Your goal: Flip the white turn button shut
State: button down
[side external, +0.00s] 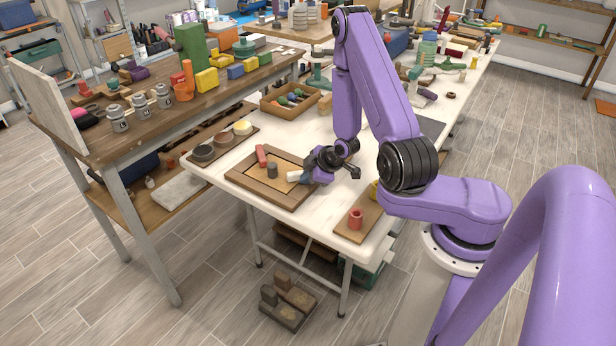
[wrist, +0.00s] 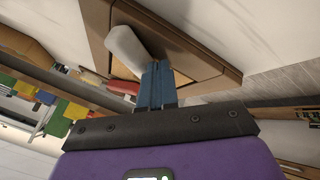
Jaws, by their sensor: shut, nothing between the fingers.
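The white turn button (side external: 293,176) is a small pale bar on a brown wooden panel board (side external: 246,180) on the white table. In the wrist view the white turn button (wrist: 126,46) looks like a rounded pale bar, with its near end beside my fingertips. I cannot tell whether they touch. My gripper (side external: 308,174) is low over the right part of the board; its blue fingers (wrist: 155,68) are shut with nothing between them. A red turn button (side external: 261,155) and a dark round knob (side external: 272,170) are also on the board.
A tray with round pieces (side external: 220,146) lies left of the board. A wooden box (side external: 290,104) with colored items is behind. A small board with a red cylinder (side external: 355,218) is at the front right. White tabletop is bare between them.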

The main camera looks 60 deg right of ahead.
jog(key=shift+s+a, duration=1.4)
jog(key=shift+s, duration=0.1)
jog(key=v, duration=0.3)
jog(key=shift+d, duration=0.1)
jog(key=v, duration=0.7)
